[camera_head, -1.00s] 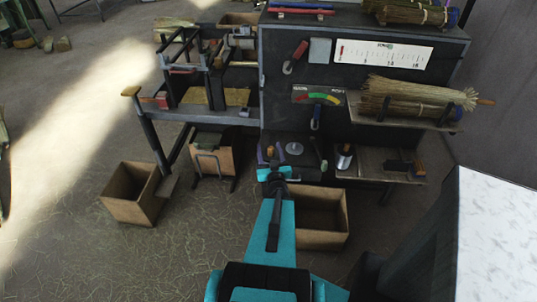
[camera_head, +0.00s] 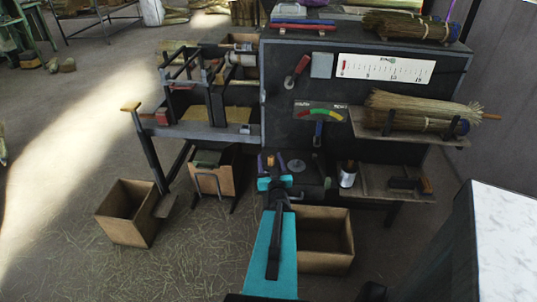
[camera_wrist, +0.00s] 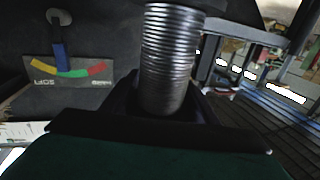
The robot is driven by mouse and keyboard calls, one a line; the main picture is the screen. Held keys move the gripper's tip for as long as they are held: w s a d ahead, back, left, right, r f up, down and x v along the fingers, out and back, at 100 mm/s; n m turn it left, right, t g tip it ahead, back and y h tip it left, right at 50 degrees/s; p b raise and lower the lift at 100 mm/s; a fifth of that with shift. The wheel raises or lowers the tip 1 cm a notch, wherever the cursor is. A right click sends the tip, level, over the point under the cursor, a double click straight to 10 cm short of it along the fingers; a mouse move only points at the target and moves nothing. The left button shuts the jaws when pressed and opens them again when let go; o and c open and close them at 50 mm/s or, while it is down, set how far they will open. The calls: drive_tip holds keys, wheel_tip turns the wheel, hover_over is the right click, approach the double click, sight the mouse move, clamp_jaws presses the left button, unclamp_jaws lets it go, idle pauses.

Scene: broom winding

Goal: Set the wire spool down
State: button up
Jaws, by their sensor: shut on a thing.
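The wire spool (camera_wrist: 170,60) is a dark silver ribbed cylinder in the wrist view. My gripper (camera_wrist: 165,105) is shut around its lower part in that view, and the jaws hide that end. In the head view my gripper (camera_head: 275,184) is at the front edge of the dark bench, near a round grey disc (camera_head: 297,167). The wrist hides most of what it holds there. I cannot tell whether the spool touches the bench.
A silver can (camera_head: 347,177) stands on the lower right shelf. A cardboard box (camera_head: 325,240) sits on the floor below my gripper, another box (camera_head: 128,213) at left. The coloured gauge panel (camera_head: 320,111) is on the upright board behind. A white-topped block (camera_head: 505,240) stands at right.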

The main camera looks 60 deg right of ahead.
drive_tip(key=b+x, duration=0.1)
drive_tip(key=b, duration=0.1)
drive_tip(key=b+x, duration=0.1)
drive_tip(key=b, duration=0.1)
drive_tip(key=b+x, duration=0.1)
drive_tip(key=b, duration=0.2)
drive_tip(key=shift+d+f, duration=0.25)
drive_tip(key=shift+f, duration=0.05)
drive_tip(key=b, duration=0.2)
drive_tip(key=shift+w+d+b, duration=0.15)
drive_tip(key=shift+d+b, duration=0.15)
drive_tip(key=shift+d, duration=0.05)
drive_tip(key=x, duration=0.8)
drive_tip(key=shift+s+d+f, duration=0.2)
drive_tip(key=shift+s, duration=0.1)
drive_tip(key=shift+f+b, duration=0.3)
drive_tip(key=shift+f, duration=1.45)
drive_tip(key=shift+f, duration=0.2)
drive_tip(key=o, duration=1.5)
drive_tip(key=shift+c, duration=0.2)
drive_tip(key=shift+r, duration=0.1)
